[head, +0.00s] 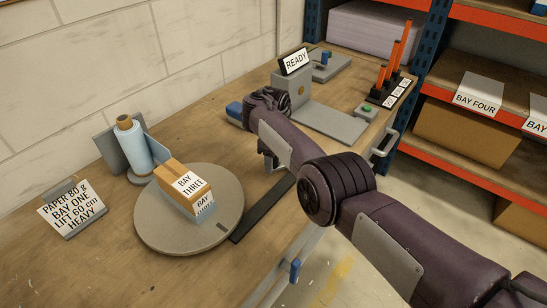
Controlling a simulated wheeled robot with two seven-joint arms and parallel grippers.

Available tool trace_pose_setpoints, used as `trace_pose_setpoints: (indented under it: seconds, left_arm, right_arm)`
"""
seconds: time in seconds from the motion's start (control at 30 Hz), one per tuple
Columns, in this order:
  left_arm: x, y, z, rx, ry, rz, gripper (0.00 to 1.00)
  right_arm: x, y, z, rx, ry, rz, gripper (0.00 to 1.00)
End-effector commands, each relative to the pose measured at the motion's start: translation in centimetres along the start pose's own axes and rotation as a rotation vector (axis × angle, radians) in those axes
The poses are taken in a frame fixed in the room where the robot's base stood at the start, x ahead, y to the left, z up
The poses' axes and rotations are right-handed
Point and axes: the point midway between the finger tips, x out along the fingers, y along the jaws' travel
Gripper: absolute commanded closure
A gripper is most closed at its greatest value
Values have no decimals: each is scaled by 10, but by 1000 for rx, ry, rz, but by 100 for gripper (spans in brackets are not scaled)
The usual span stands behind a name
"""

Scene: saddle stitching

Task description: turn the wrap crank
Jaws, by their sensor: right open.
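A blue upright handle (295,270) shows at the table's front edge and looks like the wrap crank's grip; how it joins the rest is not clear. The round grey turntable (150,225) carries a brown carton (172,190) labelled BAY THREE. A roll of pale blue wrap (132,142) stands upright behind it, by a grey bracket. My right gripper (257,108) is open at the far part of the table, left of the READY machine and apart from the blue handle. Its fingers are largely hidden. My left gripper is out of view.
The grey machine with the READY sign (295,61) stands behind my right arm, with a blue part (235,110) beside my gripper. A sign about paper (72,208) stands at left. Orange rods (393,55) stand at back right. Shelves (480,60) rise at right.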

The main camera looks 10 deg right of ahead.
Motion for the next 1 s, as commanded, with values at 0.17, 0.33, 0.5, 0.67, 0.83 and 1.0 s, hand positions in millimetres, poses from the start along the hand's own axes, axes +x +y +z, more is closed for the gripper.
trace_pose_setpoints:
  seconds: [0.17, 0.33, 0.5, 0.67, 0.83, 1.0]
  left_arm:
    - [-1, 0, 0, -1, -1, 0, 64]
    - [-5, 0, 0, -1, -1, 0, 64]
    - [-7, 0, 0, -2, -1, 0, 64]
    - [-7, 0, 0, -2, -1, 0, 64]
    - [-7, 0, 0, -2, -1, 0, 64]
    - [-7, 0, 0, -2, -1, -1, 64]
  right_arm:
    - [-8, -1, 0, 1, -1, -2, 50]
    - [-35, -1, 1, 0, -2, -3, 50]
    - [-62, -1, 0, 1, 0, -2, 50]
    - [-76, 0, 0, 1, 0, -1, 50]
    - [-78, 0, 0, -1, 0, 1, 50]
    - [-78, 0, -1, 1, 0, 0, 50]
